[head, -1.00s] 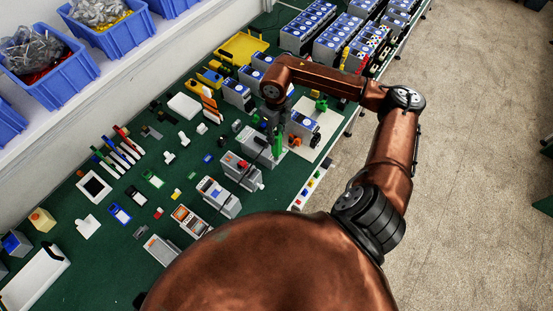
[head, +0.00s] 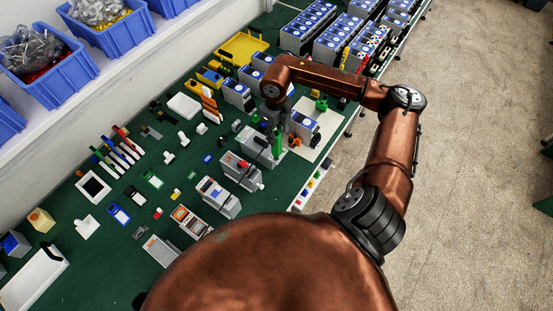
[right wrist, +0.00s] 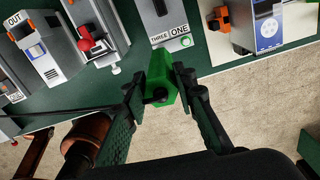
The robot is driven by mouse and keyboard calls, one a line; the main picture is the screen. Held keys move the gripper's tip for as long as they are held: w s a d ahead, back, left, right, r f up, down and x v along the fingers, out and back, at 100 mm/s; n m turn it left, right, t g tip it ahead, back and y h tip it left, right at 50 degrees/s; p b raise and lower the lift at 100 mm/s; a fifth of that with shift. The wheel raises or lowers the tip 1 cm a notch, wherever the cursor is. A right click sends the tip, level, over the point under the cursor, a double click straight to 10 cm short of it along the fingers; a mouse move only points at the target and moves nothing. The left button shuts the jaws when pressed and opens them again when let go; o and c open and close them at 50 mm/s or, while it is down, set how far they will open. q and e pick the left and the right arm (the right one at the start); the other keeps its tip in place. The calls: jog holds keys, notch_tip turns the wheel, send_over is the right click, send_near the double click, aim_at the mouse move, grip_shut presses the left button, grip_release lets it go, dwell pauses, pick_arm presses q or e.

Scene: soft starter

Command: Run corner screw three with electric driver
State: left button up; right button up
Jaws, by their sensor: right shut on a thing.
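My right gripper (head: 277,132) is shut on a green electric driver (head: 277,147), above the grey housings near the table's front edge. In the right wrist view the green driver body (right wrist: 160,78) sits between the two dark fingers (right wrist: 158,95). Just beyond it is a grey unit (right wrist: 160,12) with labels reading THREE and ONE (right wrist: 180,30) and a green round mark. The driver's tip and any corner screw are hidden or too small to tell, so I cannot tell whether they touch. My left gripper is not in view.
Grey units with red and orange parts (head: 218,197) stand close to the left of the driver. A pale board (head: 325,130) with a blue-faced module lies to the right. Small parts and pens cover the green table. Blue bins (head: 55,72) stand on the shelf at left.

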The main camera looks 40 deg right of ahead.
jog(key=shift+r+p, duration=0.35)
jog(key=shift+r, duration=0.2)
jog(key=shift+r+p, duration=0.8)
jog(key=shift+r, duration=1.15)
